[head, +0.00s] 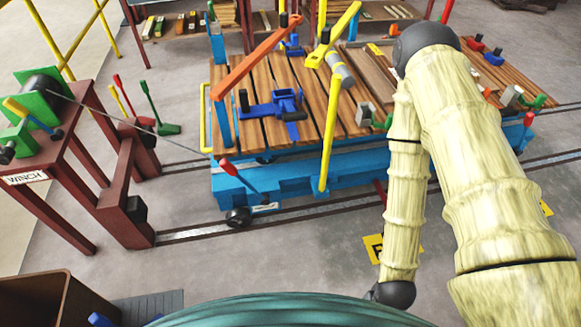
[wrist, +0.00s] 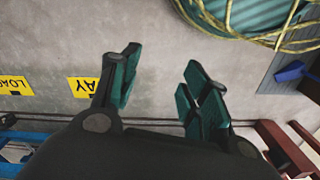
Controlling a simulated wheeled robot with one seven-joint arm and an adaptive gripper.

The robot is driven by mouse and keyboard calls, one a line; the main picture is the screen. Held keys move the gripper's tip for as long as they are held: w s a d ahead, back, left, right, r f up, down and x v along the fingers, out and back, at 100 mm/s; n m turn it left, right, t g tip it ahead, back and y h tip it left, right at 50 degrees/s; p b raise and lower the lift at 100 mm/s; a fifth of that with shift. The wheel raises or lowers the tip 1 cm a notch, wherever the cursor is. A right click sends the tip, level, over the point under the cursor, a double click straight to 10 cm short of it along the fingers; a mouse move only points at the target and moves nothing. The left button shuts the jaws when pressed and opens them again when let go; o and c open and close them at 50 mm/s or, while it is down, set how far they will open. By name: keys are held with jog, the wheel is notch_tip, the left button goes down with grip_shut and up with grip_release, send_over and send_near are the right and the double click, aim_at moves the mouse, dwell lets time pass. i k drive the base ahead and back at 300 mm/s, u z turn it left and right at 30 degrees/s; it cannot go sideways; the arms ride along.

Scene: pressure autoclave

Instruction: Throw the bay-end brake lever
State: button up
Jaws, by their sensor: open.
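A blue lever with a red grip (head: 229,167) stands tilted at the near left corner of the blue cart (head: 290,178), above a wheel. A white label plate (head: 265,209) sits beside its foot, too small to read. Another red-gripped lever (head: 528,119) shows at the cart's right end. I cannot tell from the markings which lever is the bay-end brake. My gripper (wrist: 158,70) is open and empty above the grey floor, with its green-padded fingers apart. In the head view my forearm hangs down in front of the cart; the fingers are hidden there. No lever shows between the fingers.
Yellow floor signs reading LOAD (wrist: 12,82) and AY (wrist: 90,86) lie below. A dark red winch stand (head: 75,150) is at left, its cable running to the cart. Yellow posts (head: 328,135) and an orange bar (head: 255,58) rise from the cart. Rails (head: 195,231) run along it.

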aim_at(225, 165)
jog(key=u, duration=0.4)
jog(key=k, duration=0.95)
jog(key=u, duration=0.55)
jog(key=k, duration=0.4)
jog(key=u, duration=0.5)
jog(key=i, duration=0.8)
